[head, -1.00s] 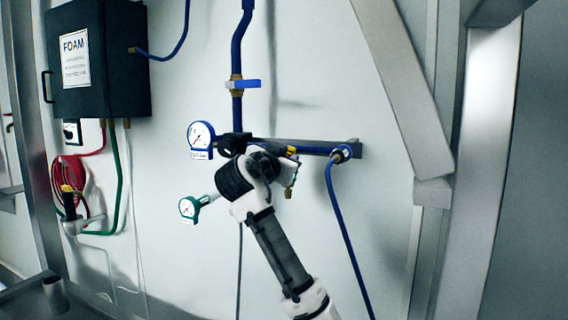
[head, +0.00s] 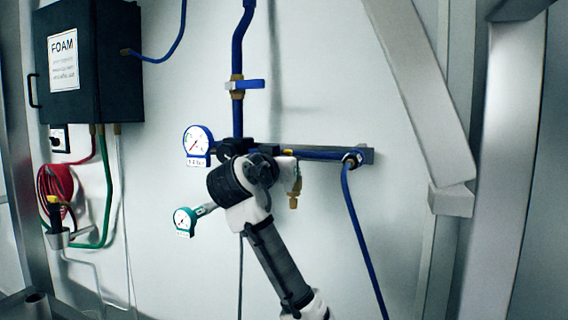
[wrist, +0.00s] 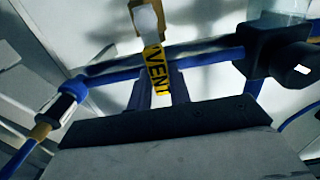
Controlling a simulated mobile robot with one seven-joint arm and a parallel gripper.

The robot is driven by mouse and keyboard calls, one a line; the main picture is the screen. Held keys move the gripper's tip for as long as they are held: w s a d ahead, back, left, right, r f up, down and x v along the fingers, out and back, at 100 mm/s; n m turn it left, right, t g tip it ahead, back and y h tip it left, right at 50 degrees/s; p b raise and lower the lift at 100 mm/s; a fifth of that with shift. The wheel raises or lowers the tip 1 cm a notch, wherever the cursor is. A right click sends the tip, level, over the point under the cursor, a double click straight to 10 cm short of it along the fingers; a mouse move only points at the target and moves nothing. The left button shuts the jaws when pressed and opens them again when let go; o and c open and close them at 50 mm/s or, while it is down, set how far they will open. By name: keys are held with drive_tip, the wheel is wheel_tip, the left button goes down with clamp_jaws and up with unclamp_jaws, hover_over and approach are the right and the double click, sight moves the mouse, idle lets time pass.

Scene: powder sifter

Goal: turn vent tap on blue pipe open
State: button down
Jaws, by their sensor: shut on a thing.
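The vent tap's yellow lever, marked VENT (wrist: 157,72), sits between the fingers of my gripper (wrist: 162,85) in the wrist view. My gripper is shut on this lever. The blue pipe (wrist: 205,56) runs across behind it. In the head view the pipe (head: 318,154) runs level along the wall. A small bit of the yellow lever (head: 289,152) shows there, above a brass fitting (head: 294,190) that hangs below the pipe. My wrist hides my fingertips and most of the lever in the head view.
A blue-rimmed gauge (head: 196,143) and a green gauge (head: 184,220) are left of my wrist. A blue-handled valve (head: 244,84) is on the upright pipe above. A blue hose (head: 360,225) hangs at right. A black FOAM box (head: 88,65) is at upper left.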

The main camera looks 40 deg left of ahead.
idle(0.4)
drive_tip(key=c, duration=1.3)
unclamp_jaws()
drive_tip(key=shift+s, duration=0.1)
drive_tip(key=b+v, duration=0.5)
drive_tip(key=v, duration=0.8)
drive_tip(key=shift+s, duration=0.4)
drive_tip(key=shift+a+f, duration=0.1)
drive_tip(key=shift+a, duration=0.05)
